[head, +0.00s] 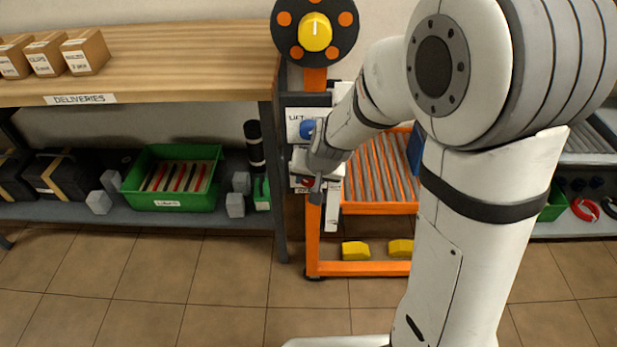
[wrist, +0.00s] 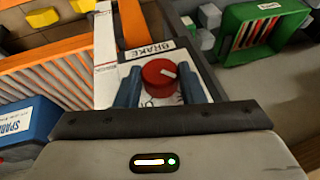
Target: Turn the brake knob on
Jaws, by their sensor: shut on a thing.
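The red brake knob (wrist: 160,76) sits on a white panel under a BRAKE label (wrist: 147,50) in the wrist view. Its white pointer mark aims toward the right side of that picture. My gripper (wrist: 160,84) is shut on the knob, with one blue-grey finger on each side. Lettering below the knob is partly covered, and I cannot read it in full.
A blue LIFT knob (head: 307,128) is just above my gripper. A yellow knob (head: 315,31) on a dark disc is higher up. The orange roller cart (head: 376,268) stands right of the shelf (head: 140,211), which holds a green bin (head: 172,200). The floor in front is clear.

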